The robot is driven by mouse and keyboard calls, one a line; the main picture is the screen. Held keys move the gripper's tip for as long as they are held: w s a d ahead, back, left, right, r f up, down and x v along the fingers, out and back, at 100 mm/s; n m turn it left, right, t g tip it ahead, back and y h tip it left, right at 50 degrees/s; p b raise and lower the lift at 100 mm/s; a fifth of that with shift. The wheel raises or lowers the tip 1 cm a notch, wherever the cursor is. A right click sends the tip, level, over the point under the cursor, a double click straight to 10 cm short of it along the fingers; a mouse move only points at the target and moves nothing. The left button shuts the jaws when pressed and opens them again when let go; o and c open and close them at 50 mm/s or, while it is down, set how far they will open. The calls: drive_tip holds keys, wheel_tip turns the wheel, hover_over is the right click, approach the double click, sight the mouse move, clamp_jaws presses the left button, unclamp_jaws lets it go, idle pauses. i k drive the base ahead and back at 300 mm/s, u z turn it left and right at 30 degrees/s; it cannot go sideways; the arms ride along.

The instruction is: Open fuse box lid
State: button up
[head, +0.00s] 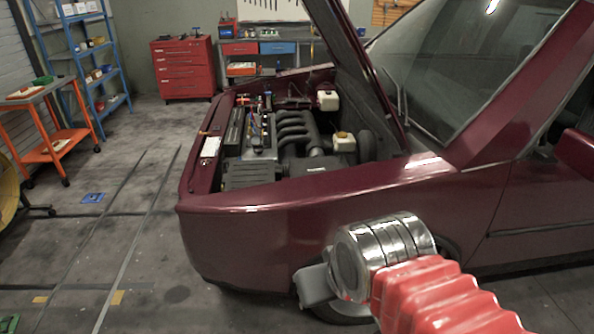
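The open engine bay of a dark red car (250,221) is in the middle of the head view. Inside it are a long black box (235,127) near the front left and a broad black cover (252,175) at the near side. I cannot tell which part is the fuse box or whether its lid is shut. My arm, with a red sleeve and a chrome joint, reaches in from the lower right, in front of the car's near side. A grey part that looks like my gripper (313,286) shows beside the front wheel, low and outside the bay. Its fingertips cannot be made out.
The raised hood (352,60) stands over the right of the bay. White-bodied reservoirs (343,143) sit inside. A red tool cabinet (183,68), blue shelf (92,75) and orange cart (60,133) stand behind and left. The floor left of the car is mostly clear.

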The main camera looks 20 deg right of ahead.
sight(299, 167)
drive_tip(key=u, duration=0.6)
drive_tip(key=i, duration=2)
drive_tip(key=z, duration=0.55)
